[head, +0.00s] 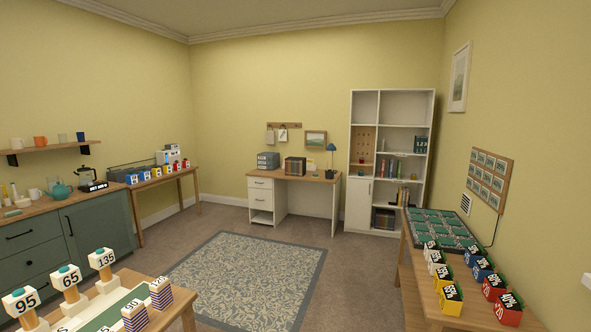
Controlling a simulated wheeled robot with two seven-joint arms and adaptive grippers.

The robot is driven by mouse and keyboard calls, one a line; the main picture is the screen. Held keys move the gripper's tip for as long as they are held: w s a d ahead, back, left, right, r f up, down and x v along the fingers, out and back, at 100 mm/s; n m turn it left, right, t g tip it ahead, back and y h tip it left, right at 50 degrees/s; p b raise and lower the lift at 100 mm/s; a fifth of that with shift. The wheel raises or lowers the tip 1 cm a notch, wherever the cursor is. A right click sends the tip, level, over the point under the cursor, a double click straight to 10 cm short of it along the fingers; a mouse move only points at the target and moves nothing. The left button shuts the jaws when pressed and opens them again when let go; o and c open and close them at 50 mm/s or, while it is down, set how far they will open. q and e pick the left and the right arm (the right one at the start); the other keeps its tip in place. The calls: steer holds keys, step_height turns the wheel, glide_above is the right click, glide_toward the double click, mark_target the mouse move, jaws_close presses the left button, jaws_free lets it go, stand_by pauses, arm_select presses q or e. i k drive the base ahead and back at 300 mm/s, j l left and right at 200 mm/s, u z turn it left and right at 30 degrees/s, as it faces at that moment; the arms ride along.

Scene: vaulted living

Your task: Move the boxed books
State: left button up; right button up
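A dark brown box (295,167) that seems to hold a row of upright books stands on the white desk with a wooden top (320,177), across the room. A grey box-like object (268,160) stands to its left on the same desk; I cannot tell what it holds. The white bookcase (391,95) stands right of the desk, with several loose books (391,169) on a middle shelf. A dark box or set of books (383,218) sits in its bottom compartment. Neither of my grippers shows in this view.
A patterned rug (250,275) lies on open floor before the desk. Tables with number stands (66,281) and percent-marked boxes (451,298) stand at the near left and right. A green cabinet (97,235) lines the left wall. A blue lamp (331,160) is on the desk.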

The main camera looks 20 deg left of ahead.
mark_target(294, 166)
steer(key=u, duration=0.45)
steer(key=i, duration=4.4)
